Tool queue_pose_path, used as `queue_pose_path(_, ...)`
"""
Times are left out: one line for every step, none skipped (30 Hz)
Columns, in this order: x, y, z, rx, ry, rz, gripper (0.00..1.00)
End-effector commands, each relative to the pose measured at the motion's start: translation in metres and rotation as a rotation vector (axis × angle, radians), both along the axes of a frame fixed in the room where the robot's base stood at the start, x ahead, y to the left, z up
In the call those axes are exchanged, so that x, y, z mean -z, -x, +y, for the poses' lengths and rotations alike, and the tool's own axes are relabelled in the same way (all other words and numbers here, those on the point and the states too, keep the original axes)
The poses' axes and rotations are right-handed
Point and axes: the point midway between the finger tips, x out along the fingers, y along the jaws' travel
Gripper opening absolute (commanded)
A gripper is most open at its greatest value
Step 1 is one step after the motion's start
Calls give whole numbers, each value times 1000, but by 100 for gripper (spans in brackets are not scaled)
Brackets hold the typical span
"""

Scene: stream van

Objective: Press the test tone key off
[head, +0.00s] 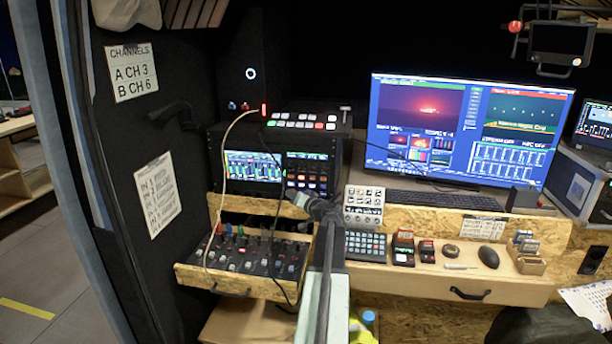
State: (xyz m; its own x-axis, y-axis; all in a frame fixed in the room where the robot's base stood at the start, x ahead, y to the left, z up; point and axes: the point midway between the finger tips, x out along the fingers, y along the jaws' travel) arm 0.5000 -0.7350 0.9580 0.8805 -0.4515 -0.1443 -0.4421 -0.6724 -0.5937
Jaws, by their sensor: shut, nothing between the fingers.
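My arm rises from the bottom middle of the head view, and my gripper (292,194) is at its far end, small and dark. Its fingers are shut and empty. In the picture it lies just below the rack panel of small lit keys (307,172), some of them orange; I cannot tell whether it touches the panel. An audio mixer (245,262) with coloured knobs sits in a pulled-out wooden drawer below left of the gripper. I cannot make out which key is the test tone key, as the labels are too small.
A pale cable (209,190) and a dark cable hang in front of the rack and mixer. A switcher with lit keys (300,122) stands on top. To the right are a keypad (366,246), a white button panel (363,204), a keyboard (428,199), a monitor (465,130) and a mouse (488,257).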

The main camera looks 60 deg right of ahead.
Motion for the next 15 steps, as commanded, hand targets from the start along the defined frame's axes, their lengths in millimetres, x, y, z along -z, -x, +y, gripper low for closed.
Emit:
queue_pose_path(0,2,3,1,0,0,0)
queue_pose_path(0,2,4,1,0,0,0)
queue_pose_path(0,3,7,1,0,0,0)
queue_pose_path(0,4,8,1,0,0,0)
queue_pose_path(0,5,10,1,0,0,0)
queue_pose_path(0,5,11,1,0,0,0)
queue_pose_path(0,5,11,1,0,0,0)
queue_pose_path(0,5,11,1,0,0,0)
queue_pose_path(0,5,11,1,0,0,0)
queue_pose_path(0,5,11,1,0,0,0)
queue_pose_path(0,5,11,1,0,0,0)
queue_pose_path(0,5,11,1,0,0,0)
queue_pose_path(0,5,11,1,0,0,0)
queue_pose_path(0,5,11,1,0,1,0)
queue_pose_path(0,5,12,1,0,1,0)
